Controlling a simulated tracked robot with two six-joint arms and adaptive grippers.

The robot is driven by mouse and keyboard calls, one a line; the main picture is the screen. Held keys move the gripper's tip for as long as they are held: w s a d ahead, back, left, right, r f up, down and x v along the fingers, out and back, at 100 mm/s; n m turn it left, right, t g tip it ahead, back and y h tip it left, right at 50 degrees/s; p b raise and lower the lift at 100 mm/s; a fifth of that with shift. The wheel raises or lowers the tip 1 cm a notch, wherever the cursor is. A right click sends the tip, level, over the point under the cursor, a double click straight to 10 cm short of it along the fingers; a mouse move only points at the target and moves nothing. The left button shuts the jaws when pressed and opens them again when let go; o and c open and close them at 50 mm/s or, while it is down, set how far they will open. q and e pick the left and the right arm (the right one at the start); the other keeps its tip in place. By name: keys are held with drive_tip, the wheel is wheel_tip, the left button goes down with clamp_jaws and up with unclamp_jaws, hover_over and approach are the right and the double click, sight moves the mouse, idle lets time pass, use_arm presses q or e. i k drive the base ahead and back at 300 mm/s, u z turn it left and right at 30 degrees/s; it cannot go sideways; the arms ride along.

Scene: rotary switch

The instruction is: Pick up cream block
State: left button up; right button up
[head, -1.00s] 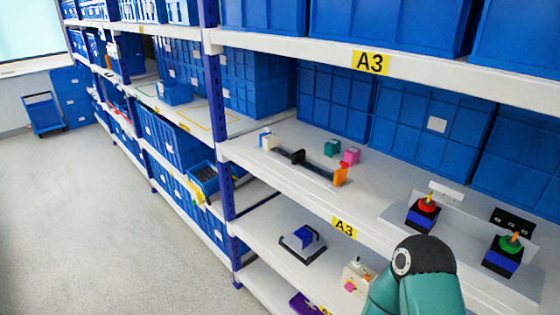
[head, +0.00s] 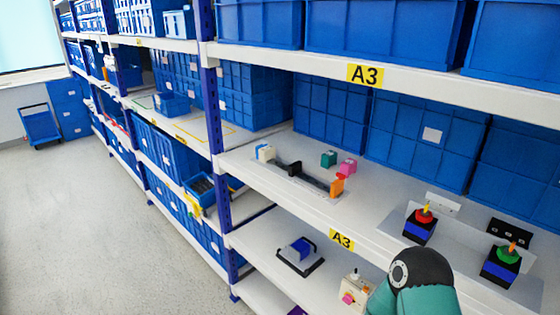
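A small cream block (head: 264,153) with a blue patch sits on the middle shelf, at the left end of a dark bar. A teal block (head: 328,159) and a pink block (head: 347,166) stand close together to its right, apart from it. An orange piece (head: 337,186) is at the bar's near right end. One of my teal arm links shows at the bottom right, in front of the shelf edges and away from the cream block. Neither of my grippers is in view.
A red-knobbed switch (head: 420,226) and a green-knobbed switch (head: 503,264) stand at the right of the middle shelf (head: 375,205). Blue crates (head: 420,137) line its back. The lower shelf holds a blue-and-black device (head: 299,255) and a cream box with a pink button (head: 354,290). Open floor lies left.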

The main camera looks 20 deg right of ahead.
sight(266, 153)
drive_tip(key=z, duration=0.05)
drive_tip(key=k, duration=0.4)
drive_tip(key=u, duration=0.55)
drive_tip(key=i, duration=1.2)
drive_tip(key=z, duration=0.45)
